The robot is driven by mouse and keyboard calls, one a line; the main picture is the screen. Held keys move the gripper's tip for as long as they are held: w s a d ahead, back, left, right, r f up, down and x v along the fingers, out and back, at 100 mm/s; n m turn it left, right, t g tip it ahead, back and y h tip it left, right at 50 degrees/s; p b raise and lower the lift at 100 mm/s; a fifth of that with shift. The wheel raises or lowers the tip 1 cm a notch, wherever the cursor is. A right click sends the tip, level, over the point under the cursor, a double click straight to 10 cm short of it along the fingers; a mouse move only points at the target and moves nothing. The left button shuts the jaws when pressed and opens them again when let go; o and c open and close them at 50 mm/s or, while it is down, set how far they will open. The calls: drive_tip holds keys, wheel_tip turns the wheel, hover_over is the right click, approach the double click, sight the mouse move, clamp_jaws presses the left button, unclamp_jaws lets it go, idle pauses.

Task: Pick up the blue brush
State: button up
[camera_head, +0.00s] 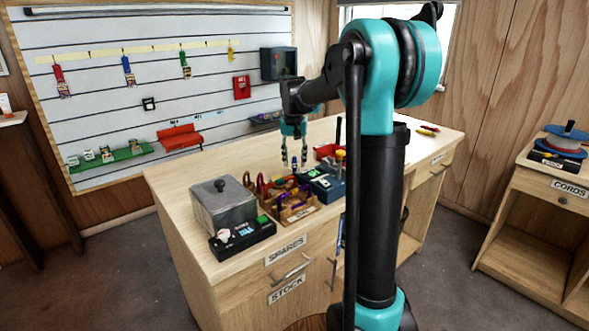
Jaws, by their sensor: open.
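My gripper (294,162) points down over the bench (180,192), its two dark fingers apart with nothing seen held between them. A small blue upright item (295,166) shows just at the fingertips, among the gear on the bench. It may be the blue brush, but it is too small to tell, and I cannot tell whether the fingers touch it. Another blue item (127,66) hangs on the wall board, between a red one (59,76) and a green one (184,62).
A grey lidded box (221,203) and a black tray (246,238) stand at the bench's near left. A wooden organiser (296,213) with coloured gear and a dark blue box (328,189) crowd the area below my gripper. The bench's far left is clear.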

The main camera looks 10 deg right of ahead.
clamp_jaws()
drive_tip(key=shift+r, duration=0.1)
wheel_tip(320, 180, up, 20)
idle(0.7)
